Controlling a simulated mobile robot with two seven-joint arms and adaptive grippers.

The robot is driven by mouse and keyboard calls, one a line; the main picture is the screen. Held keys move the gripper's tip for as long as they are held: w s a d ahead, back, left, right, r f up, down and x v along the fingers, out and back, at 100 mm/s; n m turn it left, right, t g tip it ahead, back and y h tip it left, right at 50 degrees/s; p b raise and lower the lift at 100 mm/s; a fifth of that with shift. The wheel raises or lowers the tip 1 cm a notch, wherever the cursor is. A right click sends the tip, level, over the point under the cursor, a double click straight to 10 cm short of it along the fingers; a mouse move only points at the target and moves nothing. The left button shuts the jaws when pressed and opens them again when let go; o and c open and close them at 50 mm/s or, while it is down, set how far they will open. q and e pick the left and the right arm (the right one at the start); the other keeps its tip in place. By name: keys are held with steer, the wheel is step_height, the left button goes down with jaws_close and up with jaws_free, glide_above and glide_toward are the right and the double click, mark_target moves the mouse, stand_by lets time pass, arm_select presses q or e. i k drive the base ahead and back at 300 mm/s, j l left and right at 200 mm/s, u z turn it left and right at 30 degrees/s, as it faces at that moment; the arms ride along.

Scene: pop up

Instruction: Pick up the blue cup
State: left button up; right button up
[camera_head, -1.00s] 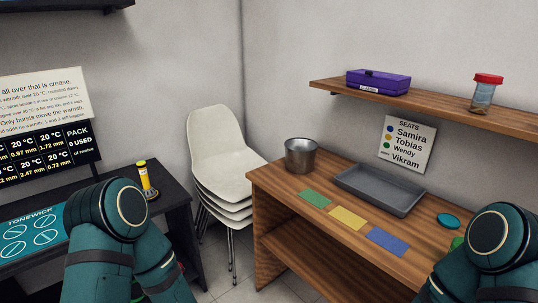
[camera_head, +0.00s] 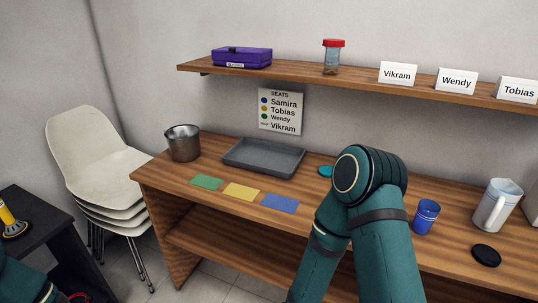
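The blue cup (camera_head: 426,217) stands upright on the wooden table (camera_head: 325,219), just right of my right arm. My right arm rises from the bottom of the view and covers part of the table left of the cup. The gripper of that arm is not visible. Only a small part of my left arm shows at the lower left corner, and its gripper is out of view.
A white pitcher (camera_head: 497,206) and a black disc (camera_head: 486,255) are right of the cup. A grey tray (camera_head: 264,158), a metal bucket (camera_head: 183,143) and green (camera_head: 207,182), yellow (camera_head: 241,192) and blue (camera_head: 280,203) mats lie left. A shelf (camera_head: 300,80) hangs above. Stacked chairs (camera_head: 97,160) stand left.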

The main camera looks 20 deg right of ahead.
mark_target(424, 218)
steer(key=z, duration=1.85)
